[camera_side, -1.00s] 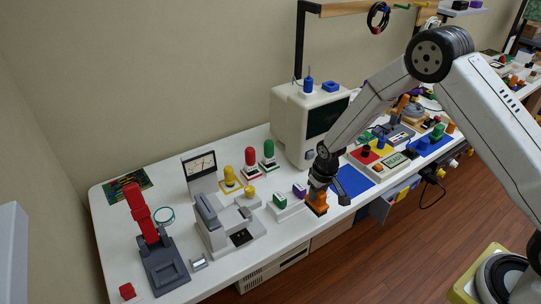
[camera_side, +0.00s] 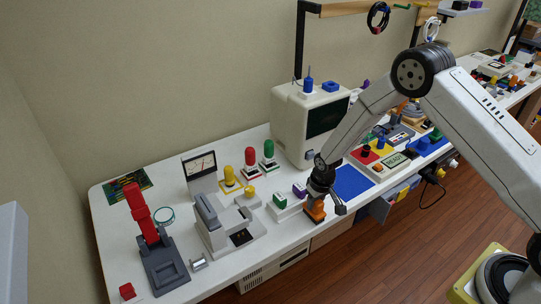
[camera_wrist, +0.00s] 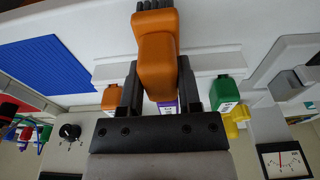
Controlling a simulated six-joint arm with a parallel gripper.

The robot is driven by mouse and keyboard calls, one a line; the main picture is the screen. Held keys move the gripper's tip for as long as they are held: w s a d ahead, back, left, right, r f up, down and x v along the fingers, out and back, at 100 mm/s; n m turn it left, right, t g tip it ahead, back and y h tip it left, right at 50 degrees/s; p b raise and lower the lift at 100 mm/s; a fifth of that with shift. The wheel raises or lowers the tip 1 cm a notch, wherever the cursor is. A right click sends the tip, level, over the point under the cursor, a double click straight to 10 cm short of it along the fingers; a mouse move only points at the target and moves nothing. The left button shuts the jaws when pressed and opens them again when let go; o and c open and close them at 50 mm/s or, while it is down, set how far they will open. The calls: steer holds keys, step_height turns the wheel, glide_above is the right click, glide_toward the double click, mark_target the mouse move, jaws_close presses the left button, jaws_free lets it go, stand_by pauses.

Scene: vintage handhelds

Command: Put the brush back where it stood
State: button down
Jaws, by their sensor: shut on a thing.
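My gripper (camera_wrist: 158,90) is shut on the orange brush (camera_wrist: 155,60), whose dark bristles point away from the camera in the wrist view. In the side view my gripper (camera_side: 319,195) is low over the front part of the white bench, with the orange brush (camera_side: 314,211) below it. A white rack (camera_wrist: 205,64) lies behind the brush in the wrist view. It carries an orange block (camera_wrist: 110,98), a purple block (camera_wrist: 168,107) and a green block (camera_wrist: 225,90). In the side view the green block (camera_side: 280,200) and purple block (camera_side: 299,190) show left of my gripper. I cannot tell whether the brush touches the bench.
A blue mat (camera_side: 352,181) lies right of my gripper. A cream monitor (camera_side: 300,130) stands behind. A grey-white machine (camera_side: 225,225) and a red-handled press (camera_side: 160,255) stand to the left. The bench's front edge and an open drawer (camera_side: 380,209) are close by.

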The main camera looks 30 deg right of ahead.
steer(key=shift+f, duration=0.3)
steer(key=shift+c, duration=1.5)
jaws_free()
steer(key=shift+r, duration=0.1)
steer(key=shift+r, duration=0.7)
step_height(320, 180, up, 12)
steer(key=s, duration=0.1)
steer(key=shift+s+f, duration=0.25)
